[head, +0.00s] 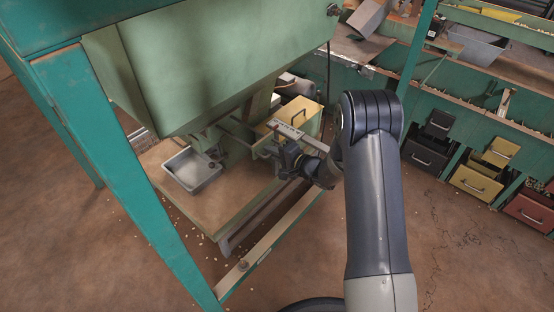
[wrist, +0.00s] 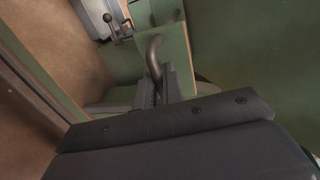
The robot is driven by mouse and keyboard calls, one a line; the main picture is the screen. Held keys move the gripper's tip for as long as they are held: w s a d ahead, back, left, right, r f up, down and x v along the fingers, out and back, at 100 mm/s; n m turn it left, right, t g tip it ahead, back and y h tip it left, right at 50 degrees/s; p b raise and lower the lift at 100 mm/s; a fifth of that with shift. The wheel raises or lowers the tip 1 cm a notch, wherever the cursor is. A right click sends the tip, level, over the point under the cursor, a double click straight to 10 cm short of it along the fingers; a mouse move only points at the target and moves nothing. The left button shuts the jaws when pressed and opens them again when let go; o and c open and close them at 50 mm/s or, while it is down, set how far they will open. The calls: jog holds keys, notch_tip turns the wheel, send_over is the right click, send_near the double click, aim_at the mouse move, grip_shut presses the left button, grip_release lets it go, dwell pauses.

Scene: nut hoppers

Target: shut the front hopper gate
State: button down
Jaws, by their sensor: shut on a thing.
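The big pale green hopper (head: 215,60) hangs in the green frame in the head view. A flat grey bar (head: 286,130) sticks out below it, just behind my gripper (head: 273,150). In the wrist view my gripper (wrist: 163,90) is shut on a bent grey metal handle (wrist: 154,50), whose curved end rises between the fingers. I take this handle to be the front gate's. Its lower part is hidden by the fingers, and how far the gate stands open cannot be told.
A grey metal tray (head: 192,170) sits on the wooden board under the hopper. The green frame post (head: 120,165) is at left. Drawers (head: 476,180) line the right. Nuts lie scattered on the floor.

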jog(key=b+x, duration=0.2)
jog(key=x, duration=0.1)
jog(key=shift+r, duration=0.35)
jog(key=shift+w, duration=0.1)
jog(key=c, duration=1.7)
grip_release()
jog(key=shift+a, duration=0.15)
jog(key=p+v, duration=0.1)
jog(key=v, duration=1)
